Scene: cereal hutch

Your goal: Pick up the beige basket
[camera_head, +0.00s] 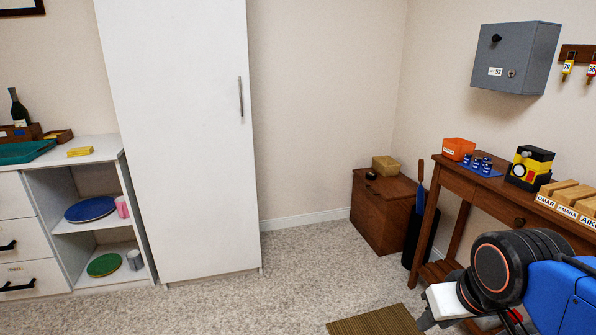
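A small beige box-like basket (385,166) stands on top of the brown wooden chest (381,215) in the corner, at the centre right of the view. It is small in the picture, and its inside cannot be made out. My blue and black arm reaches in from the lower right. The end of my arm with my gripper (440,308) is partly at the bottom edge, well in front of the chest and apart from the basket. Its fingers cannot be made out clearly, so I cannot tell whether it is open or shut.
A small dark round object (371,175) lies beside the basket on the chest. A wooden table (484,188) with an orange box (458,149) stands right. A tall white cabinet (180,140) stands left. A brown mat (375,322) lies in front; the carpet between is clear.

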